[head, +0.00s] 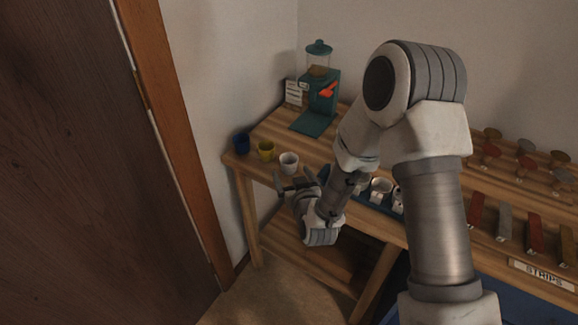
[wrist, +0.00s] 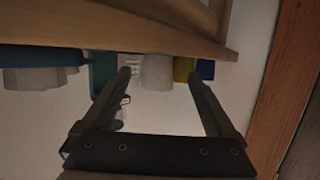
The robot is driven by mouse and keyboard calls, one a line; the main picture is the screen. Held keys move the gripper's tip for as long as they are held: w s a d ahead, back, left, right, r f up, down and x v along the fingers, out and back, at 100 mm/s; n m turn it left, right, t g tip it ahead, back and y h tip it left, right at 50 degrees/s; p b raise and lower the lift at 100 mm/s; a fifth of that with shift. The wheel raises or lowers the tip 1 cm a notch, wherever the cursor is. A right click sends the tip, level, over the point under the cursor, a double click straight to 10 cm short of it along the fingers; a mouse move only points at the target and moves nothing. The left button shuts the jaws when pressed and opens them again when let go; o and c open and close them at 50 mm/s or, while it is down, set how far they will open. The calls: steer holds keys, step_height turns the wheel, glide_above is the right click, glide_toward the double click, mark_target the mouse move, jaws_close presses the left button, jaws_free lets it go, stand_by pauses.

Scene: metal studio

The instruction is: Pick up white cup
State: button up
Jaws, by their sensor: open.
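A white cup (head: 289,162) stands upright near the front left of the wooden table, right of a yellow cup (head: 266,151) and a dark blue cup (head: 242,143). My gripper (head: 291,184) is open and empty in front of the white cup, close to the table's front edge. In the wrist view, which is upside down, the white cup (wrist: 157,70) appears between the open fingers but beyond their tips. The yellow cup (wrist: 182,68) is behind the right fingertip, with the blue cup (wrist: 206,69) beside it.
More white cups (head: 381,185) sit in a blue tray (head: 372,206) right of my gripper. A teal dispenser (head: 319,92) and a small card (head: 293,94) stand at the back. Colored strips (head: 505,223) lie at right. A wall and brown door (head: 75,150) bound the left.

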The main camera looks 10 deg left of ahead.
mark_target(291, 169)
steer(key=shift+b+x, duration=0.35)
steer(key=shift+x, duration=2.25)
steer(key=shift+w+d, duration=0.1)
steer(key=shift+d, duration=0.05)
steer(key=shift+c, duration=0.4)
steer(key=c, duration=1.3)
steer(key=shift+r, duration=0.15)
